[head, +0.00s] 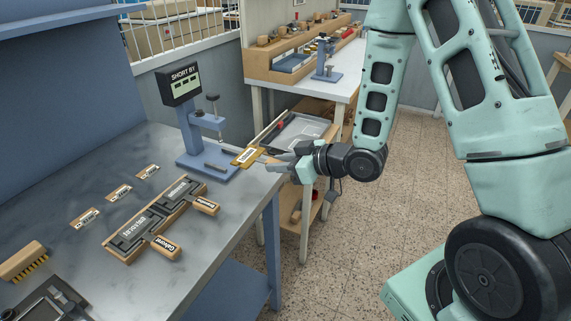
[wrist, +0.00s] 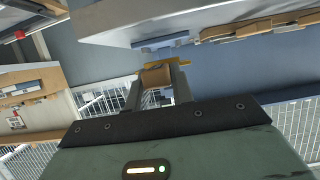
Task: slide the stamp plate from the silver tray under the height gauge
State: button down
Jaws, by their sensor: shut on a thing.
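The stamp plate (head: 248,156) is a small brass-coloured plate with a pale label. My gripper (head: 268,160) is shut on its near end. In the wrist view the plate (wrist: 157,77) shows between the two fingers (wrist: 158,92). The height gauge (head: 191,132) is a blue stand with a black "SHORT BY" display on the bench's far end. The plate is at the right edge of the gauge's base, right of the probe; I cannot tell if it touches. The silver tray (head: 322,131) sits on a wooden cart behind my gripper.
The grey workbench (head: 62,185) holds a wooden holder with dark labelled blocks (head: 135,228), several small tagged plates (head: 119,193) and a brush (head: 22,262). A second bench (head: 345,75) stands at the back. The tiled floor right of the bench is clear.

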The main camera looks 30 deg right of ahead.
aim_at(249, 156)
jog(key=shift+w+a+f+b, duration=0.1)
jog(key=shift+w+a, duration=0.7)
jog(key=shift+w, duration=0.3)
jog(key=shift+w+a+f+b, duration=0.1)
jog(key=shift+w+a, duration=0.75)
jog(key=shift+w, duration=0.3)
jog(key=shift+w+a+f+b, duration=0.1)
jog(key=shift+w+a, duration=0.7)
jog(key=shift+w, duration=0.3)
jog(key=shift+f+b, duration=0.85)
jog(key=shift+f, duration=0.05)
jog(key=c, duration=1.1)
grip_release()
jog(key=shift+f, duration=0.1)
